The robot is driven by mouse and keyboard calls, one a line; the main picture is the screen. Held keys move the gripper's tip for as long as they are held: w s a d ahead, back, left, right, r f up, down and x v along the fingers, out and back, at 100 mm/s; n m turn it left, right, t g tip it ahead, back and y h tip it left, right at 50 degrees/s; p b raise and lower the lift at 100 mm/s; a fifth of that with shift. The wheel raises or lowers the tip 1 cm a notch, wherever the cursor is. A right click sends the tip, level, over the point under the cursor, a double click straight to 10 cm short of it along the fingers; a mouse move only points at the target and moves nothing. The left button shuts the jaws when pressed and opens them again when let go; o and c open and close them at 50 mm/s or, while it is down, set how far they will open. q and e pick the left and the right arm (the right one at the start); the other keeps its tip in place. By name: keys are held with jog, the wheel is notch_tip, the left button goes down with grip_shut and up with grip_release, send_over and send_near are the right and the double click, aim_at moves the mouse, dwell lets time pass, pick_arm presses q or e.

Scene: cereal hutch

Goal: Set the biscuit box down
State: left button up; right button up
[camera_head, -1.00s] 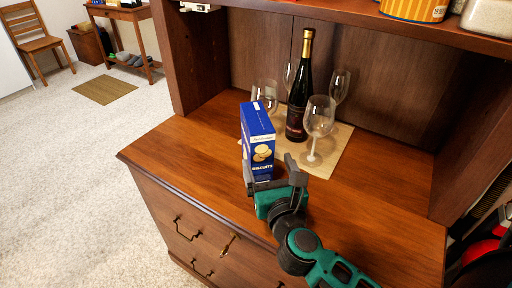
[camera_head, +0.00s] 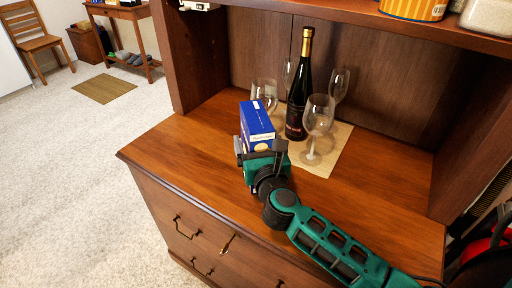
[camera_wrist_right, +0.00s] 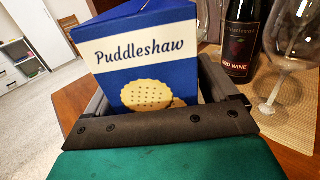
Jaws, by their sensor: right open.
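The biscuit box (camera_head: 257,121) is blue and white and stands upright at the middle of the hutch counter (camera_head: 190,150), its lower part hidden behind my right gripper. In the right wrist view the box (camera_wrist_right: 146,62) shows the name "Puddleshaw" and a round biscuit. My right gripper (camera_head: 259,149) is open, with one finger on each side of the box. In the wrist view a narrow gap shows between the box and the right finger. The box's base is hidden, so its contact with the counter cannot be seen. My left gripper is not in view.
A dark wine bottle (camera_head: 299,90) and several wine glasses (camera_head: 318,115) stand on a woven mat (camera_head: 335,150) just right of and behind the box. A shelf (camera_head: 350,18) with canisters overhangs the back. The counter left of the box is clear.

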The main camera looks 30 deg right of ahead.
jog(key=shift+r, duration=0.1)
jog(key=c, duration=1.5)
